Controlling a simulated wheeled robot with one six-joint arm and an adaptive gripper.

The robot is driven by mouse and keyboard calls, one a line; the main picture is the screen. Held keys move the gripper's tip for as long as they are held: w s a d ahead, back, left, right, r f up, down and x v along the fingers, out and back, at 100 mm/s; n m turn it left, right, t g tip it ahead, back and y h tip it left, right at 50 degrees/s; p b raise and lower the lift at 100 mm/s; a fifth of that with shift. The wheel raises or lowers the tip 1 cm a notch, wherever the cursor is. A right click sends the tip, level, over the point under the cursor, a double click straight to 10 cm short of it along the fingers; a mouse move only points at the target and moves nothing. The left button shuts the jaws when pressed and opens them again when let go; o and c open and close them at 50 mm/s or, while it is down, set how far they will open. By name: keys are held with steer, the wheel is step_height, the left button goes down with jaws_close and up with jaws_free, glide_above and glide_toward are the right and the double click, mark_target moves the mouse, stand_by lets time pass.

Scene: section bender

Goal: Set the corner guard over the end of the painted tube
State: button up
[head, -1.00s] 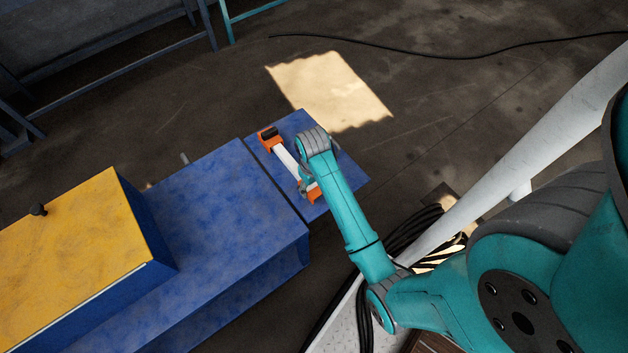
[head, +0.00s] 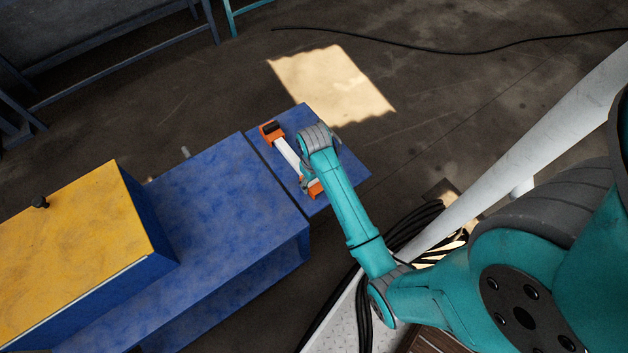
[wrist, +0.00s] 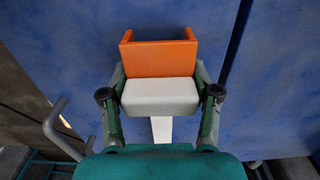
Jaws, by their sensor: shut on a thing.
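The painted tube (head: 287,152) is white and lies between two orange holders on the blue bench end. In the wrist view, my gripper (wrist: 160,88) is shut on a pale grey-white block, which looks like the corner guard (wrist: 158,95), with a finger on each side. The guard is wider than the white strip of tube (wrist: 161,129) showing below it. It sits at or over the tube end, beside the near orange holder (wrist: 159,60). I cannot tell whether it is fully seated. In the head view, my wrist mostly hides the guard.
The far orange holder (head: 271,130) has a black part on top. The blue machine bed (head: 215,190) and yellow cover (head: 85,250) extend left. A grey bent handle (wrist: 60,128) shows at left in the wrist view. Black cables (head: 415,228) lie near my arm.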

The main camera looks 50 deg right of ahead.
steer(key=shift+f, duration=0.15)
steer(key=o, duration=1.2)
steer(key=shift+r, duration=3.75)
steer(key=shift+s, duration=0.1)
